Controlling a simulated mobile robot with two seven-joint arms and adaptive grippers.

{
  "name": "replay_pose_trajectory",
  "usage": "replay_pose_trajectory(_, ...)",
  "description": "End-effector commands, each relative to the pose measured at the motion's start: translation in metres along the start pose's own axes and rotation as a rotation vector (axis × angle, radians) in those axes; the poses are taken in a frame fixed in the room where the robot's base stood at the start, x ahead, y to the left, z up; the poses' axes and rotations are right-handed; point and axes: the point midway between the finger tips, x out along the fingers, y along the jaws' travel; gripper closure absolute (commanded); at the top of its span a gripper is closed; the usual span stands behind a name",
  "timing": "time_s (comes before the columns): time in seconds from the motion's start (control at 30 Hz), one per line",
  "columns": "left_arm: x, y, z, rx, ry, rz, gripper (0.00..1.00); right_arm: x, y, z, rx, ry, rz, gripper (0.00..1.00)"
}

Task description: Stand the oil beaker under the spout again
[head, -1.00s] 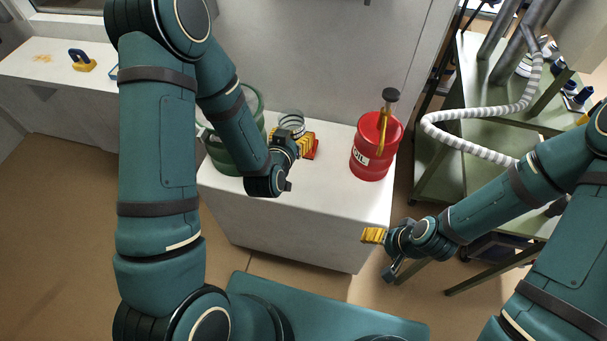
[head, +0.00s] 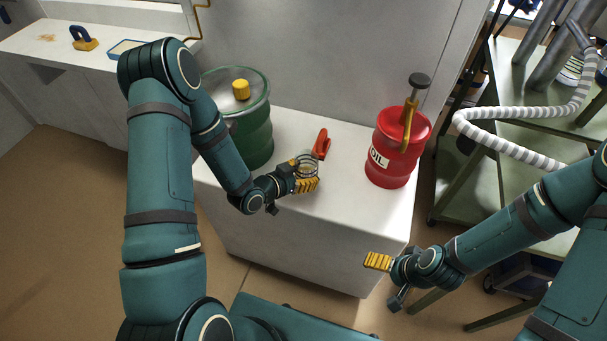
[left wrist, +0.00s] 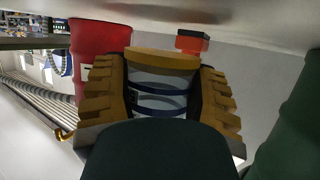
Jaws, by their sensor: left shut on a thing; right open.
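The oil beaker, a clear glass with dark rings (head: 307,163), is between the yellow fingers of my left gripper (head: 304,177), above the front part of the white bench top. The left wrist view shows the beaker (left wrist: 161,85) pinched between both fingers, with blue bands and an amber band near the bench side. I cannot tell whether its base touches the bench. The red OIL drum (head: 392,165) stands to the right, with a dark-knobbed pump and yellow spout (head: 407,125) on top. My right gripper (head: 378,262) is open and empty, in front of the bench.
A red object (head: 321,143) lies on the white bench (head: 345,195) just behind the beaker. A green drum with a yellow cap (head: 256,135) stands left, beside my left arm. A striped hose (head: 510,150) runs over a green cart at right. Bench top between beaker and red drum is clear.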

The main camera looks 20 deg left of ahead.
Motion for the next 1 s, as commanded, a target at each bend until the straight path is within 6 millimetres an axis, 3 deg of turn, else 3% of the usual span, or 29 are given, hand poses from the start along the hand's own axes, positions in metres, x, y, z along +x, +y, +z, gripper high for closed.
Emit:
replay_pose_trajectory(0.27, 0.002, 0.006, -0.001, 0.001, 0.001, 0.006, 0.83, 0.0, 0.0, 0.0, 0.0, 0.0, 0.0, 0.06)
replay_pose_trajectory(1.0, 0.04, 0.074, -0.011, 0.0, 0.0, 0.006, 0.83, 0.0, 0.0, 0.0, 0.001, 0.0, 0.0, 0.06)
